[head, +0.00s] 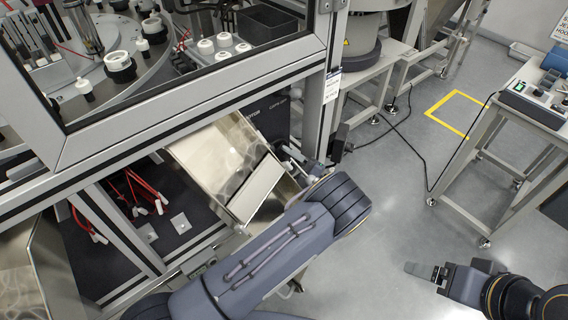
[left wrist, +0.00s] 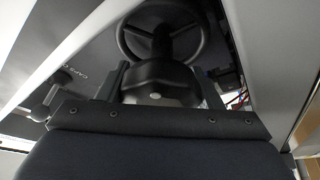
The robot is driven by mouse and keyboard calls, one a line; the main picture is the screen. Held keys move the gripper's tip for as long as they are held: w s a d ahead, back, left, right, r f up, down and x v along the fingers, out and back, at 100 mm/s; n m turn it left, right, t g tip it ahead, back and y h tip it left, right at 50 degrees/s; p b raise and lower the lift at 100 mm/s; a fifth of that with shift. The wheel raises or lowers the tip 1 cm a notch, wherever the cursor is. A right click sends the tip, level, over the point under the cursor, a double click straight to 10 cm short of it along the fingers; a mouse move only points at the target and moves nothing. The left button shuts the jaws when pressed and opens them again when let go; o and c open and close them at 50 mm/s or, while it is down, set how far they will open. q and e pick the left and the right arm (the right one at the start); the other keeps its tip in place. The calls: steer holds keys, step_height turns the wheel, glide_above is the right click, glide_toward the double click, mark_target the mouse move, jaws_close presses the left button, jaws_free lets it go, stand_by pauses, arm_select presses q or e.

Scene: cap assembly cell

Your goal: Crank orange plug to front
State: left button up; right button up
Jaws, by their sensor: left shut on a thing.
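A dark handwheel (left wrist: 124,45) with spokes and a central hub shows at the top of the left wrist view, on a dark panel. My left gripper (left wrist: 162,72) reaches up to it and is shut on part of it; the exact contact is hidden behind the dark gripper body. In the head view my left gripper (head: 300,160) is by the cell's lower frame, beside a metal chute, and the wheel is hidden. My right gripper (head: 424,270) hangs over the floor at lower right, apart from everything; its finger gap is unclear. I see no orange plug.
The shiny metal chute (head: 212,152) and a frame post (head: 318,105) stand close to my left gripper. Red cables (head: 137,188) hang inside the lower cell. A wheeled table (head: 500,125) stands at right, with clear floor (head: 400,215) between.

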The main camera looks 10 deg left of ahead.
arm_select(q)
steer(key=shift+m, duration=0.3)
steer(key=o, duration=1)
steer(key=shift+s+d+f+b, duration=0.15)
steer(key=shift+d+f+b, duration=0.15)
steer(key=shift+d, duration=0.15)
steer(key=r+v, duration=0.1)
steer(key=v, duration=0.3)
steer(key=r+p+v, duration=0.1)
steer(key=v, duration=0.4)
steer(key=r+p+v, duration=0.1)
steer(key=v, duration=0.3)
steer(key=shift+s+d, duration=0.4)
steer(key=shift+d, duration=0.25)
